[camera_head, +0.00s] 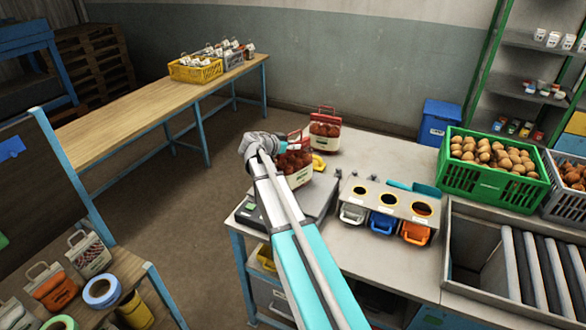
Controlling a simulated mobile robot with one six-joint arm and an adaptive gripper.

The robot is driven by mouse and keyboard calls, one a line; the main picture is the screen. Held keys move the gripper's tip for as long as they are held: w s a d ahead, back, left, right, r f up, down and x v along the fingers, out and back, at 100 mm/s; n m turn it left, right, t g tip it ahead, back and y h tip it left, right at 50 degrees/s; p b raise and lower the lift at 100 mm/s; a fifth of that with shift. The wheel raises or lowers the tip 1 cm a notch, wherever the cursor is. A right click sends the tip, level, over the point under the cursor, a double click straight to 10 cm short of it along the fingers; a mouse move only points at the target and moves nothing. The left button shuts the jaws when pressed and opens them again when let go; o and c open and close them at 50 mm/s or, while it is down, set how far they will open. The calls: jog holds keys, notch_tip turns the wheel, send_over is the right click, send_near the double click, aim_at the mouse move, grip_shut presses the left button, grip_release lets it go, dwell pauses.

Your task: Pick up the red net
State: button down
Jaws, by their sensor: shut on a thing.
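A red net bag (298,160) with a white label band and a red handle is at the far end of my arm, above or on a grey scale-like box (314,200) on the work table. My gripper (275,143) is shut on this red net near its handle side; the fingertips are partly hidden by the wrist. I cannot tell whether the net's base touches the box. A second red net (324,131) with a red handle and white band stands upright on the table just behind, to the right.
A yellow ring-shaped thing (318,162) lies beside the held net. A grey holder with coloured bins (388,206), a teal scoop (414,187) and a green crate of potatoes (472,178) are to the right. A wooden bench (140,103) with crates stands back left.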

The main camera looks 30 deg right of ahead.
jog(key=shift+r, duration=0.15)
notch_tip(320, 180, up, 3)
jog(key=p, duration=0.3)
jog(key=shift+r+p, duration=0.15)
jog(key=shift+p, duration=0.2)
jog(key=s+a+r+p, duration=0.3)
jog(key=s+r+p, duration=0.6)
jog(key=s, duration=0.4)
jog(key=shift+s+a+r, duration=0.15)
jog(key=shift+s+r, duration=0.05)
jog(key=shift+s, duration=0.1)
jog(key=shift+f, duration=0.15)
dwell(0.5)
